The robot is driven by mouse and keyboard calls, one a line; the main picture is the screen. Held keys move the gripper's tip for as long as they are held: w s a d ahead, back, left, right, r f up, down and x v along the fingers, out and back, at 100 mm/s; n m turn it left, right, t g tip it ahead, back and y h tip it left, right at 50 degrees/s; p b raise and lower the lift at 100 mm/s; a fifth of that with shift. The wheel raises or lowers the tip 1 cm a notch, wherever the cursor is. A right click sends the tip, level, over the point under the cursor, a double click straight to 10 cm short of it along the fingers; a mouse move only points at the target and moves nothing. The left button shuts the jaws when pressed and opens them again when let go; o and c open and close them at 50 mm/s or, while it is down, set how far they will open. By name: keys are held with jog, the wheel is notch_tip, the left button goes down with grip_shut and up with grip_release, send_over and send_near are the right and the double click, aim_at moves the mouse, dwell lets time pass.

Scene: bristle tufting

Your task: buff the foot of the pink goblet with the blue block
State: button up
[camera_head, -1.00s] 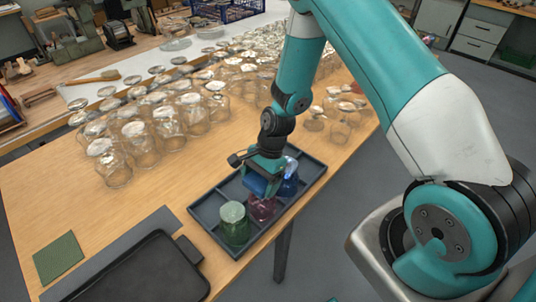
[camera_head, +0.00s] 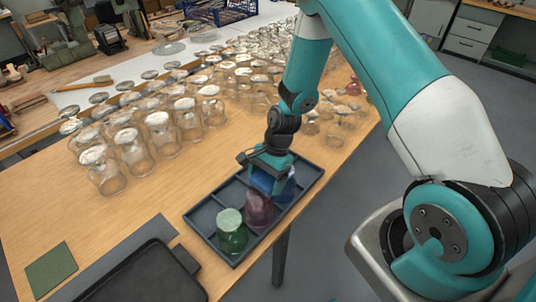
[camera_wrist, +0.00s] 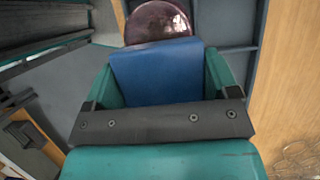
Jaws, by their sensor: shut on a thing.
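The pink goblet (camera_head: 259,208) stands in the middle of the dark tray, foot upward as far as I can tell. Its round, dark pink foot (camera_wrist: 158,20) shows at the top of the wrist view, its near edge covered by the blue block. My gripper (camera_head: 270,172) is shut on the blue block (camera_wrist: 157,73), which lies between both fingers. In the head view the block (camera_head: 262,184) is just behind and right of the pink goblet's top. I cannot tell whether block and foot touch.
The divided tray (camera_head: 205,221) also holds a green goblet (camera_head: 232,232) at left and a blue goblet (camera_head: 287,189), partly hidden by my gripper. Many clear glasses (camera_head: 160,135) crowd the table behind. A green pad (camera_head: 51,270) and black tray (camera_head: 150,278) lie front left.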

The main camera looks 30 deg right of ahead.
jog(key=shift+w+d+r+p, duration=0.1)
jog(key=shift+d+r+p, duration=0.1)
jog(key=shift+r+p, duration=0.6)
jog(key=shift+r, duration=0.6)
notch_tip(320, 180, up, 5)
jog(key=p, duration=0.4)
jog(key=shift+a+r, duration=0.1)
jog(key=shift+r, duration=0.1)
jog(key=shift+a+f+b, duration=0.15)
jog(key=shift+f+b, duration=0.2)
jog(key=shift+b, duration=1.65)
jog(key=shift+f, duration=0.1)
